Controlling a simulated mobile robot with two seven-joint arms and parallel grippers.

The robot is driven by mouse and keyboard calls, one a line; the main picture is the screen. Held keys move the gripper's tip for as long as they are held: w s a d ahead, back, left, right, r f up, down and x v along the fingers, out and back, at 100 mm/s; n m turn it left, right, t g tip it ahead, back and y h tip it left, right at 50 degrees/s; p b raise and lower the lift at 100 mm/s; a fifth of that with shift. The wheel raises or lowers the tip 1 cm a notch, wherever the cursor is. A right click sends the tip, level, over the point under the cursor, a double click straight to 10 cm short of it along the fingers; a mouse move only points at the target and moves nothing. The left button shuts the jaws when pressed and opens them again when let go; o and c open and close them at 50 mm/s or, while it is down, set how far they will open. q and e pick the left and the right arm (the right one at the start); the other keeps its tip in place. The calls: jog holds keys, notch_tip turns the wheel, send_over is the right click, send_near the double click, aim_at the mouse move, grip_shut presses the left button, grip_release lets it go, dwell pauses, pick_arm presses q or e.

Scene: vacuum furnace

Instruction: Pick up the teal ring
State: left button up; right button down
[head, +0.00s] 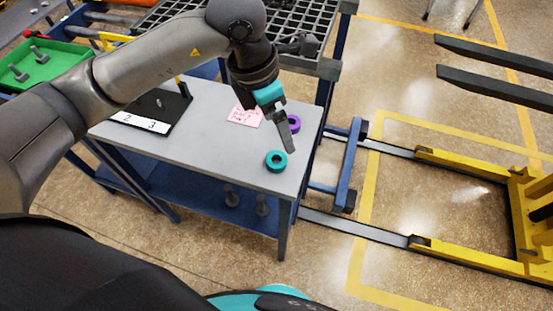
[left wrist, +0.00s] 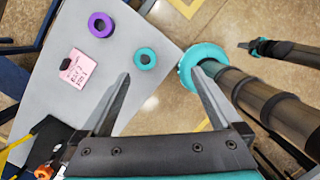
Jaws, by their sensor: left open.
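The teal ring (head: 269,163) lies flat on the grey table (head: 215,105) near its right front corner. It also shows in the left wrist view (left wrist: 145,67), above the gap between my fingers in the picture. My left gripper (head: 289,143) is open and empty, pointing down above the table. In the head view its fingertips appear just above and to the right of the teal ring, apart from it. What looks like my right gripper (left wrist: 245,45) is small at the right of the left wrist view; its jaws are not clear.
A purple ring (head: 294,128) lies behind the teal ring, beside a pink note (head: 245,116). A black board (head: 155,112) with a numbered strip lies at the left. A grid rack (head: 300,62) stands behind the table. Yellow lift equipment (head: 528,215) is at the right.

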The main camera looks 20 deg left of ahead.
pick_arm(q)
jog(key=a, duration=0.2)
jog(key=y, duration=0.1)
send_near(278, 163)
jog(key=shift+s+d+f, duration=0.25)
jog(key=shift+d+f, duration=0.05)
jog(key=shift+f, duration=0.25)
jog(key=shift+w+d+f, duration=0.1)
jog(key=shift+w+f, duration=0.1)
jog(key=shift+f, duration=1.1)
jog(key=shift+w+f, duration=0.2)
jog(key=shift+f, duration=1.1)
jog(key=shift+c, duration=0.2)
jog(key=shift+r, duration=0.1)
grip_shut()
